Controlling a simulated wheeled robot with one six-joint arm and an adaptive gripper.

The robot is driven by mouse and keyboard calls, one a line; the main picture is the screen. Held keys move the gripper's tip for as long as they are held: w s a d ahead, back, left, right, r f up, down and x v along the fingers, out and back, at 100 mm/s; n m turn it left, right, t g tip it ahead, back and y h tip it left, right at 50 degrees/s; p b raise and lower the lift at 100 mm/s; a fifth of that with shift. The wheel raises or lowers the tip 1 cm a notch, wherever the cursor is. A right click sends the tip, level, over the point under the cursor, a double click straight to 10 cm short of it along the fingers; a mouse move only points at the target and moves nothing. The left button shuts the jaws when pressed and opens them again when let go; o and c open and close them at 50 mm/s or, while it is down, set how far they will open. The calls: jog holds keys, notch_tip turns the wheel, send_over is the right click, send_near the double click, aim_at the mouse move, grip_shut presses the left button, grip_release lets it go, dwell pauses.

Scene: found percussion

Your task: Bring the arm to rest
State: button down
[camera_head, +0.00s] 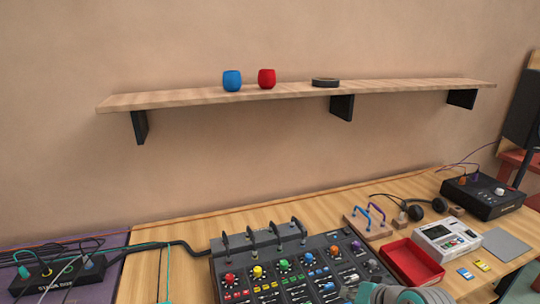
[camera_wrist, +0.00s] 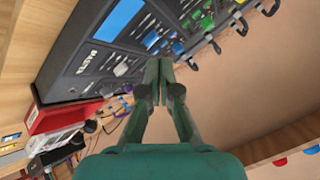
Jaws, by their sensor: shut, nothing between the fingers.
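My gripper (camera_wrist: 160,85) shows in the wrist view with its two green fingers brought together and nothing between them. Beyond its tips in that view is the mixer (camera_wrist: 95,65), apparently turned by the tilt of the camera. In the head view, part of my arm shows at the bottom edge, in front of the mixer (camera_head: 285,265) on the wooden table. The fingertips are not visible in the head view. Whether the gripper touches the mixer cannot be told.
A wall shelf (camera_head: 200,97) holds a blue cup (camera_head: 232,80), a red cup (camera_head: 267,78) and a dark round object (camera_head: 325,82). A red tray (camera_head: 411,265), a white device (camera_head: 446,239), headphones (camera_head: 415,211) and a black box (camera_head: 482,195) stand right of the mixer.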

jog(key=shift+s+a+f, duration=0.1)
jog(key=shift+s+f, duration=0.15)
jog(key=shift+f, duration=0.3)
jog(key=s+f+t+h, duration=0.3)
jog(key=s+f, duration=1.1)
jog(key=s, duration=0.4)
jog(key=s+r+n+t, duration=0.1)
jog(key=s+r, duration=0.3)
jog(key=s, duration=0.8)
jog(key=s+r+n+t, duration=0.2)
jog(key=s+r+n, duration=0.1)
jog(key=s, duration=0.9)
jog(key=shift+s+r+h, duration=0.15)
jog(key=shift+r+h, duration=0.25)
jog(key=shift+r, duration=0.2)
